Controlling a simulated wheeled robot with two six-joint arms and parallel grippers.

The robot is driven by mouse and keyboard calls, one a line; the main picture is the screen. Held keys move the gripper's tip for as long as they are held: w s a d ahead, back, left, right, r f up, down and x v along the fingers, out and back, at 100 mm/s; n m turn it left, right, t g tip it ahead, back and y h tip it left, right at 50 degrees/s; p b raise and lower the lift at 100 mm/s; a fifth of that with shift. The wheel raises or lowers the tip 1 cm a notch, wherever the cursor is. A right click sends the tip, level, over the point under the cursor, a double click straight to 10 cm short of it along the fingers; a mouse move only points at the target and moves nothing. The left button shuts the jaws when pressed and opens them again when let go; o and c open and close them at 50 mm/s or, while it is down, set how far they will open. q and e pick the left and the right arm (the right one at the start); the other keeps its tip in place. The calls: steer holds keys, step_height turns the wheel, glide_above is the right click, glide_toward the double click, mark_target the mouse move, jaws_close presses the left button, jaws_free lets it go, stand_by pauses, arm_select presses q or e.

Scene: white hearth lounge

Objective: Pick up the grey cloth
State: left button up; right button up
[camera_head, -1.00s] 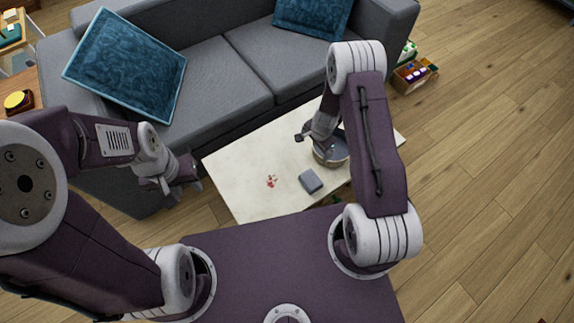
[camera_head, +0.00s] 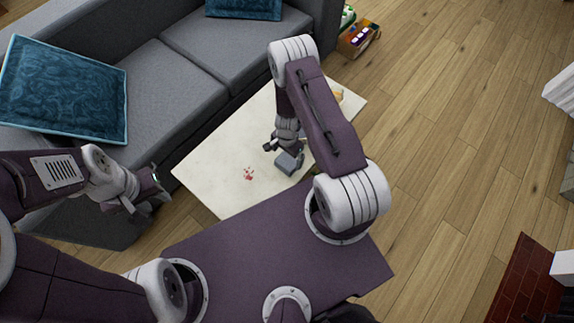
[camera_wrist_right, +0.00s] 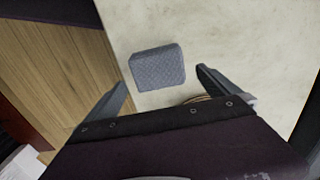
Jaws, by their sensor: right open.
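The grey cloth (camera_head: 288,164) is a small folded block lying on the pale low table (camera_head: 215,165). My right gripper (camera_head: 284,145) is open just above the cloth in the head view. In the right wrist view the cloth (camera_wrist_right: 158,67) shows between and a little beyond the two spread fingers of the right gripper (camera_wrist_right: 166,78), with nothing held. My left gripper (camera_head: 148,192) is open and empty, off the table's left side near the sofa.
Small red-and-white bits (camera_head: 249,174) lie on the table left of the cloth. A grey sofa (camera_head: 170,85) stands behind the table. A round rim (camera_wrist_right: 200,98) shows near the right wrist's fingers. Wooden floor (camera_head: 450,120) is clear at right.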

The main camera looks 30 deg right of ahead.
mark_target(287, 161)
step_height(287, 161, down, 5)
steer(key=b, duration=0.6)
steer(key=shift+s+a+f+b, duration=0.1)
steer(key=shift+s+f+b, duration=0.1)
steer(key=shift+b, duration=0.15)
steer(key=shift+r, duration=0.2)
steer(key=c, duration=1.3)
steer(key=shift+r+p, duration=0.1)
steer(key=shift+p, duration=0.2)
step_height(287, 161, up, 5)
steer(key=p, duration=0.5)
steer(key=shift+s+d+r+p, duration=0.1)
steer(key=shift+d+r+p, duration=0.85)
steer(key=shift+d+p, duration=0.85)
steer(key=shift+w+d+r+p, duration=0.1)
steer(key=shift+d+r+p, duration=0.9)
steer(key=shift+d+p, duration=0.8)
steer(key=shift+s+d+r+p, duration=0.1)
steer(key=shift+d+r+p, duration=1)
steer(key=shift+d, duration=1.15)
steer(key=shift+f, duration=0.15)
